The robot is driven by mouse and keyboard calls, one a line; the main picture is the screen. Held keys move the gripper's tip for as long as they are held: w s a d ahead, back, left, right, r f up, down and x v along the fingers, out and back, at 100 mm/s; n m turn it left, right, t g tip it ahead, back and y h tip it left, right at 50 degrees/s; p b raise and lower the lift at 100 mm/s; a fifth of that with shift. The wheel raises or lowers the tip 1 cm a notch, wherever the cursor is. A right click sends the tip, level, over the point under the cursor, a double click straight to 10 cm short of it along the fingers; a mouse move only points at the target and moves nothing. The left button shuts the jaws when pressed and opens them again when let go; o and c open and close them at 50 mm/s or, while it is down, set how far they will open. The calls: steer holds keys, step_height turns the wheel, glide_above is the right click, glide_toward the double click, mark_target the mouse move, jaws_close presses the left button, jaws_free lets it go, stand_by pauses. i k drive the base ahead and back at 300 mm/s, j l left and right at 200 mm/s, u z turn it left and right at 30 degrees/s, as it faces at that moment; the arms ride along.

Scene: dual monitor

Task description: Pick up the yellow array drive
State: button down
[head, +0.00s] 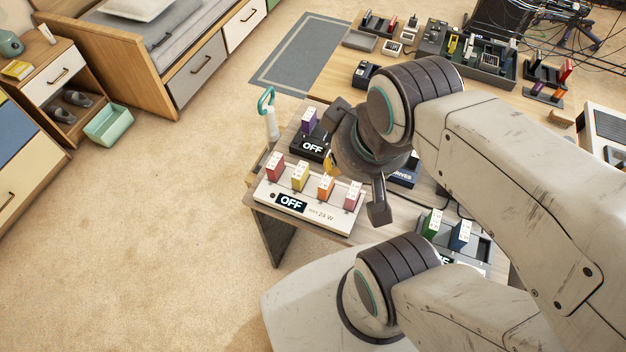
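A yellow drive (300,176) stands upright in a white box (266,195) marked OFF, between a red drive (276,166) on its left and an orange drive (325,186) on its right. A pink drive (352,195) stands at the box's right end. My gripper (352,158) is above and to the right of the yellow drive, apart from it in the picture. Its dark fingers are spread wide, and I see nothing held between them. A small yellow-orange patch (333,166) shows beside my gripper, partly hidden; I cannot tell what it is.
A black box (309,146) marked OFF holds a purple drive (308,120) behind the white box. Green (432,223) and blue (460,235) drives stand to the right, near my arm. A teal-handled tool (268,112) stands at the left edge. Carpet lies clear on the left.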

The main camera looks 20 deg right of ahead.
mark_target(299, 177)
steer(key=i+j+u, duration=0.15)
steer(key=u, duration=0.35)
steer(key=i+j+u, duration=0.25)
steer(key=u, duration=0.25)
steer(key=i+j+u, duration=0.2)
steer(key=u, duration=0.3)
